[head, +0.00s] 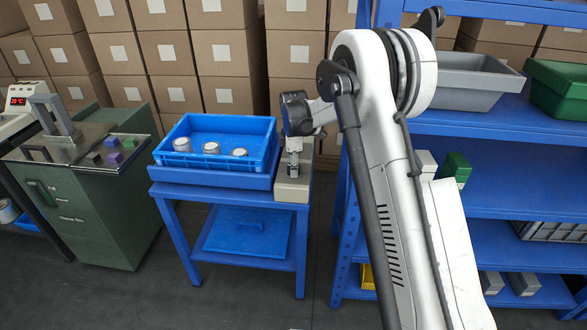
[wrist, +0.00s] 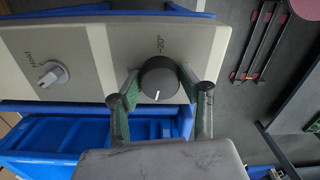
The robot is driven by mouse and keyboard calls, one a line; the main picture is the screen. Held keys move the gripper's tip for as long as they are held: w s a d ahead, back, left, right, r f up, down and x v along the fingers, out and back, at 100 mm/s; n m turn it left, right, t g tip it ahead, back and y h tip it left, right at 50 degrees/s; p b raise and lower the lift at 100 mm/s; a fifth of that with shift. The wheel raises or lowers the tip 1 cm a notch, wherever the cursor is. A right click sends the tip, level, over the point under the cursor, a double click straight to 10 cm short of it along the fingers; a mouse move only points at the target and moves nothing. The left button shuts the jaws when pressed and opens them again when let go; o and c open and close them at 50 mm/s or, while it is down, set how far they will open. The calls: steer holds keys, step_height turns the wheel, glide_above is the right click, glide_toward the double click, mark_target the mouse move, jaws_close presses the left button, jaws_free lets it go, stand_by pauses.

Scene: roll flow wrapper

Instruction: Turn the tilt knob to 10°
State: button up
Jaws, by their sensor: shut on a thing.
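The tilt knob (wrist: 160,76) is a round black dial with a white pointer line, on a beige control panel (wrist: 70,38) in the wrist view. Its pointer line is toward the bottom of the picture. A label at its upper edge appears to read 20°, perhaps with a minus sign. My gripper (wrist: 160,85) has one green-and-black finger on each side of the knob and is shut on it. In the head view my gripper (head: 293,168) points down over the beige control box (head: 292,190); the knob is hidden there.
A smaller white knob (wrist: 53,74) sits on the same panel. A blue tray (head: 218,128) with several round tins stands just left of the box on a blue table (head: 178,192). A blue shelf (head: 470,150) stands at right. Stacked cartons (head: 225,60) fill the back.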

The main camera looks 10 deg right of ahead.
steer(key=m+b, duration=0.1)
steer(key=m, duration=0.3)
steer(key=shift+m, duration=0.3)
steer(key=m+b, duration=0.1)
steer(key=m, duration=0.2)
steer(key=shift+m, duration=0.4)
steer(key=m, duration=0.3)
steer(key=shift+m+b, duration=0.4)
steer(key=shift+m, duration=1.6)
steer(key=o, duration=1.1)
steer(key=shift+o, duration=0.2)
steer(key=shift+r, duration=0.1)
step_height(320, 180, up, 12)
